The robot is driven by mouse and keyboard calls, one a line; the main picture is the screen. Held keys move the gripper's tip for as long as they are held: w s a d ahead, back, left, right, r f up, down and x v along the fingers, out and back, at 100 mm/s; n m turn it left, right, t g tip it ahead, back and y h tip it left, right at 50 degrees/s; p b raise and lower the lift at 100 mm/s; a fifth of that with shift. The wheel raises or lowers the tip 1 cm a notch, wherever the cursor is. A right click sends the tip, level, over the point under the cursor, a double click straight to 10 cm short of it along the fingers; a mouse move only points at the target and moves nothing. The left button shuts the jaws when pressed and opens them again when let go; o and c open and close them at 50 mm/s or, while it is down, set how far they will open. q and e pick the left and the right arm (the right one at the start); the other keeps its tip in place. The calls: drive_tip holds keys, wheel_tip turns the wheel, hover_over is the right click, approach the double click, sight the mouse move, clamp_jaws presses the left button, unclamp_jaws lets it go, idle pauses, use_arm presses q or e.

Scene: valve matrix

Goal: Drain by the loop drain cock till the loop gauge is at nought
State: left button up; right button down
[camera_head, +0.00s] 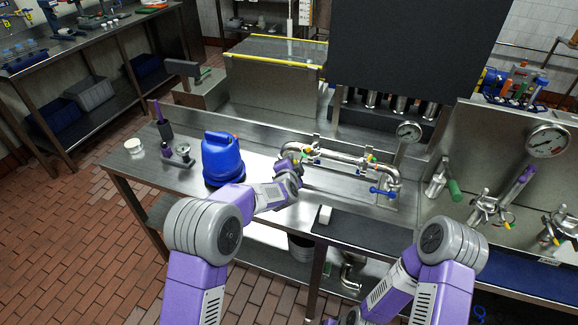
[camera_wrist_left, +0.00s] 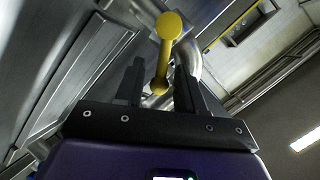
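A steel pipe loop (camera_head: 340,157) runs along the bench, with small coloured handles and a blue valve handle (camera_head: 383,192) at its right end. Which handle is the drain cock I cannot tell. A small round gauge (camera_head: 408,131) stands behind the loop; its needle is too small to read. My left gripper (camera_head: 294,168) is at the loop's left end. In the left wrist view its two dark fingers (camera_wrist_left: 161,85) are apart, with a yellow handle (camera_wrist_left: 169,27) between them, its rounded end beyond the tips. Contact is unclear. My right gripper is not clearly visible.
A blue jug (camera_head: 221,158) stands left of my left gripper. A larger gauge (camera_head: 547,141) is on the right panel. A bucket (camera_head: 301,247) stands under the bench.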

use_arm(q)
drive_tip(key=p+v, duration=0.1)
drive_tip(key=v, duration=0.6)
drive_tip(key=shift+s+a, duration=0.25)
drive_tip(key=shift+s, duration=0.05)
idle(0.3)
